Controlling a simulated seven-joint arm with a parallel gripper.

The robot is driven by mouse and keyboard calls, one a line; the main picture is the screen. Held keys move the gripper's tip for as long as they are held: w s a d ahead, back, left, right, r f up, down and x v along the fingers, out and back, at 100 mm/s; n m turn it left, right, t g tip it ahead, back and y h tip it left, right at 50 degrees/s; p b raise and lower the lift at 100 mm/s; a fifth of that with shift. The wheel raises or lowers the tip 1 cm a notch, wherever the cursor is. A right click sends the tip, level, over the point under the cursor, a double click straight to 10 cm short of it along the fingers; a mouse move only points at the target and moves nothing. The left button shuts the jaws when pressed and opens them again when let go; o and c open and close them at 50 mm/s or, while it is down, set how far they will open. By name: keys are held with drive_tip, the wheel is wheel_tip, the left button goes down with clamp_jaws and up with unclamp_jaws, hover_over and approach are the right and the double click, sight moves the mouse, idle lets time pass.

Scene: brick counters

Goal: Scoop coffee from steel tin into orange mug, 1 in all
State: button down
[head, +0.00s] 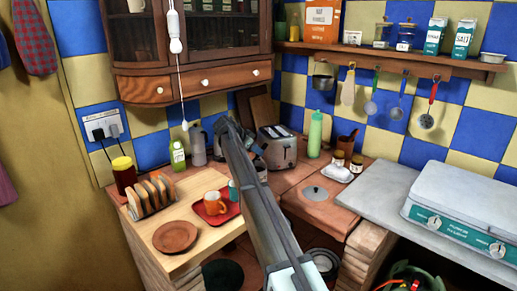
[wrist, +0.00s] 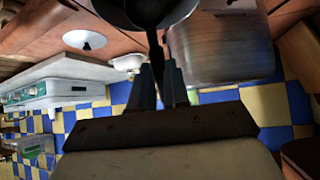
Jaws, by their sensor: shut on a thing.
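My gripper (wrist: 160,90) is shut on the dark handle of a scoop (wrist: 154,32) in the wrist view. The scoop's dark round end is cut off by the top edge, so its contents are hidden. A large steel cylinder (wrist: 222,50), apparently the steel tin, stands close beside the scoop; I cannot tell whether they touch. In the head view my arm hides most of the gripper and the tin. The orange mug (head: 214,203) stands upright on a small red tray (head: 207,216), left of my arm.
A toast rack (head: 152,195) and a brown plate (head: 176,237) share the wooden board with the tray. A toaster (head: 280,148) and green bottle (head: 315,134) stand behind my arm. A wall cabinet (head: 190,80) hangs above.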

sight(263, 146)
drive_tip(key=shift+f, duration=2.25)
drive_tip(key=shift+w+d+r+g+y, duration=0.15)
drive_tip(key=shift+r+y, duration=0.2)
drive_tip(key=shift+r, duration=0.35)
drive_tip(key=shift+d+r+g+y, duration=0.1)
drive_tip(key=shift+r+g+y, duration=0.15)
drive_tip(key=shift+r, duration=0.45)
drive_tip(key=shift+w+d+r+g+y, duration=0.1)
drive_tip(key=shift+r+y, duration=0.3)
drive_tip(key=shift+r, duration=0.3)
drive_tip(key=r+y, duration=0.1)
drive_tip(key=d+r+g+y, duration=0.1)
drive_tip(key=shift+w+d+g+y, duration=0.1)
drive_tip(key=shift+w+g+y, duration=0.2)
drive_tip(key=shift+w, duration=0.1)
drive_tip(key=shift+w+d+r+g+y, duration=0.1)
drive_tip(key=shift+d+r+g+y, duration=0.25)
drive_tip(key=shift+r+g+y, duration=0.5)
drive_tip(key=shift+f+t, duration=0.2)
drive_tip(key=shift+t, duration=0.05)
drive_tip(key=shift+a, duration=0.1)
